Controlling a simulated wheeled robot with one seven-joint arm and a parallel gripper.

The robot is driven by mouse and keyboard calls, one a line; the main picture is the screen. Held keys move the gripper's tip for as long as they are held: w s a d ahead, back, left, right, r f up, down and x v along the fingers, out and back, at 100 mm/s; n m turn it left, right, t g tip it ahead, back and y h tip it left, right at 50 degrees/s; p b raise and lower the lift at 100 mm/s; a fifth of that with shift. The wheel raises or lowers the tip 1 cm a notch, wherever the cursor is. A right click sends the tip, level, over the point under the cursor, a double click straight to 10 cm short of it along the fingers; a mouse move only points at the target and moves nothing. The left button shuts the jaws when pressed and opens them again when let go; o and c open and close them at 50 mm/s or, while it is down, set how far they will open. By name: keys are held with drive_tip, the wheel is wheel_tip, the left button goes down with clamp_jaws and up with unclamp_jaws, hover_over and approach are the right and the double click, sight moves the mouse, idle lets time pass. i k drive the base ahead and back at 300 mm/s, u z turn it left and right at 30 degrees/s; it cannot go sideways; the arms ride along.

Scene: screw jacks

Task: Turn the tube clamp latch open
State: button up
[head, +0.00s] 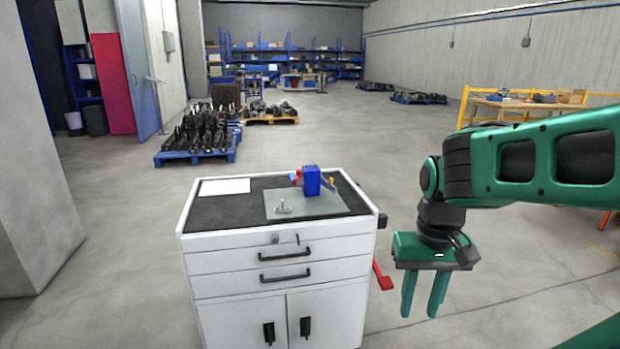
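A grey plate (325,205) lies on the dark top of a white cabinet. On the plate stands a blue block (311,180) with small red and light parts at its left and a small yellow part at its right. A small silver fitting (283,207) sits near the plate's front left. I cannot tell for certain which of these is the tube clamp latch, as they are too small. My green gripper (424,296) hangs to the right of the cabinet, pointing down. Its two fingers are apart with nothing between them, well clear of the plate.
The white cabinet (245,265) has drawers and doors with dark handles. A white sheet (225,186) lies at its back left. A red pedal-like part (383,277) sticks out at its right side. Pallets of dark parts (197,146) stand farther back. The floor around the cabinet is clear.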

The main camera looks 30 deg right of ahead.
sight(300, 172)
drive_tip(key=z, duration=0.05)
drive_tip(key=k, duration=0.3)
drive_tip(key=z, duration=1.95)
drive_tip(key=i, duration=1.1)
drive_tip(key=u, duration=2.1)
drive_tip(key=i, duration=0.95)
